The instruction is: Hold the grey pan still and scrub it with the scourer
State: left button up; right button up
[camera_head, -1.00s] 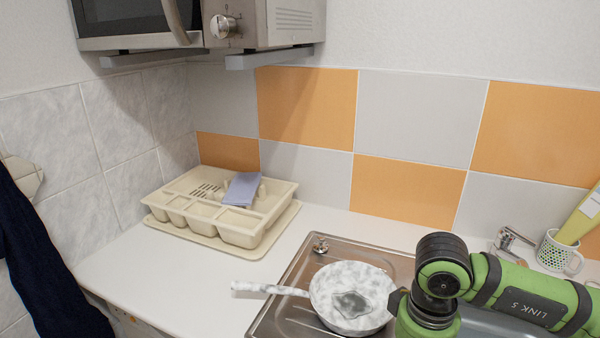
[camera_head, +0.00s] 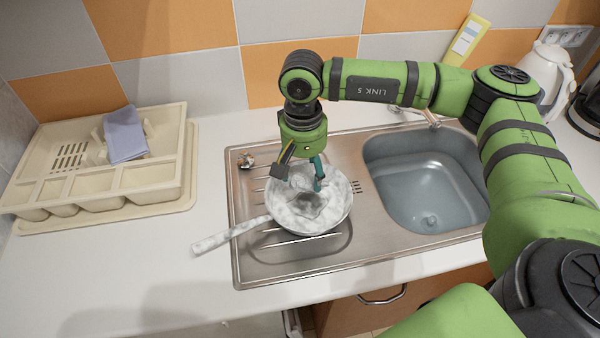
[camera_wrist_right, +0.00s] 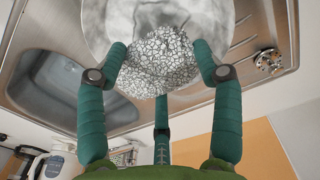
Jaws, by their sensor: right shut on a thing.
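The grey pan (camera_head: 283,217) has a mottled white-grey surface and sits on the steel drainboard left of the sink basin, its handle pointing left and toward me. A dark grey patch (camera_head: 312,205) shows inside it. My right gripper (camera_head: 299,183) points down over the pan. In the right wrist view my right gripper (camera_wrist_right: 160,58) is shut on the scourer (camera_wrist_right: 158,64), a silvery mesh ball, with the pan (camera_wrist_right: 98,22) behind it. I cannot tell whether the scourer touches the pan. No left gripper holds the handle; my left gripper is out of view.
The sink basin (camera_head: 425,190) is right of the pan. A cream cutlery tray (camera_head: 150,185) with a lilac cloth (camera_head: 125,135) stands at the left. A white kettle (camera_head: 545,75) is at the back right. The counter in front of the tray is clear.

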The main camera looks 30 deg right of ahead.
aim_at(305, 203)
jog(key=shift+w+r, duration=0.1)
jog(key=shift+w, duration=0.1)
jog(key=shift+d+f, duration=0.1)
jog(key=shift+f, duration=0.1)
jog(key=shift+s+f, duration=0.1)
jog(key=shift+f, duration=0.05)
jog(key=shift+f+b, duration=0.5)
jog(key=shift+f, duration=0.3)
notch_tip(305, 203, down, 2)
jog(key=shift+f+b, duration=0.1)
jog(key=shift+b, duration=0.3)
notch_tip(305, 203, down, 3)
jog(key=b, duration=0.3)
jog(key=shift+f+b, duration=0.2)
jog(key=shift+b, duration=0.2)
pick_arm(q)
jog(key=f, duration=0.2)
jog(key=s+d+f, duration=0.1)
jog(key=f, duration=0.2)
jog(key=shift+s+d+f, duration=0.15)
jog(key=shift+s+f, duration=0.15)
pick_arm(e)
jog(key=shift+r, duration=0.1)
